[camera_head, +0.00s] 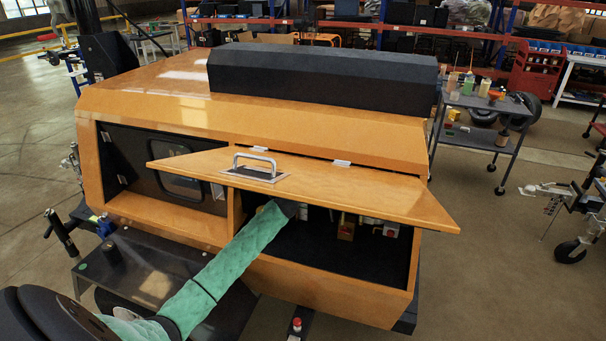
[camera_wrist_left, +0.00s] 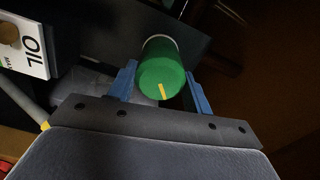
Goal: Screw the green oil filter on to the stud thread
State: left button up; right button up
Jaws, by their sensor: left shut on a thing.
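The green oil filter (camera_wrist_left: 162,72) is a short cylinder with a yellow mark on its near end, seen in the left wrist view. A pale rim shows at its far end against a dark panel (camera_wrist_left: 95,30). My left gripper (camera_wrist_left: 160,84) has one blue finger on each side of the filter and is shut on it. The stud thread is hidden, so I cannot tell whether the filter touches it. In the head view my green-sleeved left arm reaches into the open compartment of the orange light tower (camera_head: 320,125), and its gripper is hard to make out. My right gripper is not in view.
The raised orange lid (camera_head: 340,190) with a metal handle hangs over the arm. The compartment floor (camera_head: 340,260) is dark, with yellow and red parts (camera_head: 391,230) at the back. A white OIL label (camera_wrist_left: 25,45) sits left of the filter. A cart (camera_head: 480,103) stands behind right.

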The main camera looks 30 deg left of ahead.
pick_arm(q)
jog(key=shift+w+r, duration=0.1)
jog(key=shift+r, duration=0.2)
jog(key=shift+a+r+m+p, duration=0.1)
jog(key=shift+m+p, duration=0.3)
jog(key=shift+m, duration=0.8)
jog(key=m, duration=0.2)
jog(key=shift+m, duration=0.4)
jog(key=o, duration=1.1)
jog(key=shift+w+f, duration=0.1)
jog(key=shift+f, duration=0.1)
jog(key=shift+o, duration=0.7)
jog(key=shift+f, duration=0.15)
